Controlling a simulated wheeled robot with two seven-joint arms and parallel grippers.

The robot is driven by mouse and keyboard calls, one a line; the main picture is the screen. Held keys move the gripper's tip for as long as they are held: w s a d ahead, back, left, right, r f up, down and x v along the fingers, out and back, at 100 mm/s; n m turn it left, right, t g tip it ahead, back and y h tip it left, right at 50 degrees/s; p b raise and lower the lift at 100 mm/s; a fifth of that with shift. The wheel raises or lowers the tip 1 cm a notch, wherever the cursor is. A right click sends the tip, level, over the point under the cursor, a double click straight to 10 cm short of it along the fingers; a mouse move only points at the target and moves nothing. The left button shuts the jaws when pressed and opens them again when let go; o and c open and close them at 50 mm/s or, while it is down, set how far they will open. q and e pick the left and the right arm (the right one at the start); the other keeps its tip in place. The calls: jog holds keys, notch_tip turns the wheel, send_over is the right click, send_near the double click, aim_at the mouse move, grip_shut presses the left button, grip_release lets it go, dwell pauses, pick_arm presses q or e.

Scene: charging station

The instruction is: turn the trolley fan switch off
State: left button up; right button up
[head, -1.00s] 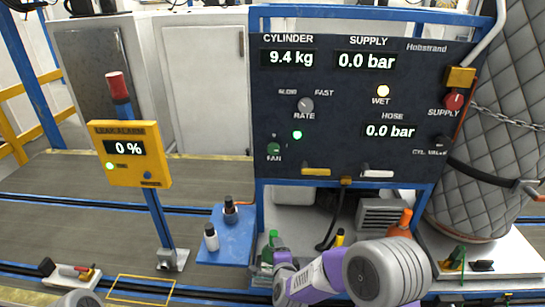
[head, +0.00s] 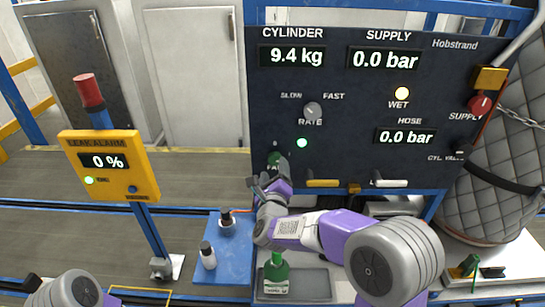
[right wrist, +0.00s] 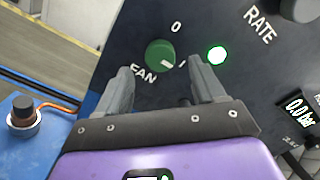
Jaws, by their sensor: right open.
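The green fan switch (head: 273,158) is a round knob low on the left of the dark panel (head: 350,105). In the right wrist view the fan switch (right wrist: 159,54) has a pale mark toward the 1, with the 0 above it. A green lamp (right wrist: 217,55) beside it is lit. My right gripper (head: 268,180) is at the panel just below the switch, partly covering its label. In the wrist view my right gripper (right wrist: 162,74) is open, its fingers on either side of the knob's lower part. Whether they touch it I cannot tell. My left gripper is out of view.
The rate knob (head: 312,110) is above right of the switch. Yellow (head: 322,183) and white (head: 390,183) handles stick out along the panel's lower edge. A yellow leak alarm (head: 108,165) stands at left. A blue plate (head: 225,260) holds small bottles below.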

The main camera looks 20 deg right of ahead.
aim_at(274, 160)
jog(key=p+x, duration=0.1)
jog(key=x, duration=0.4)
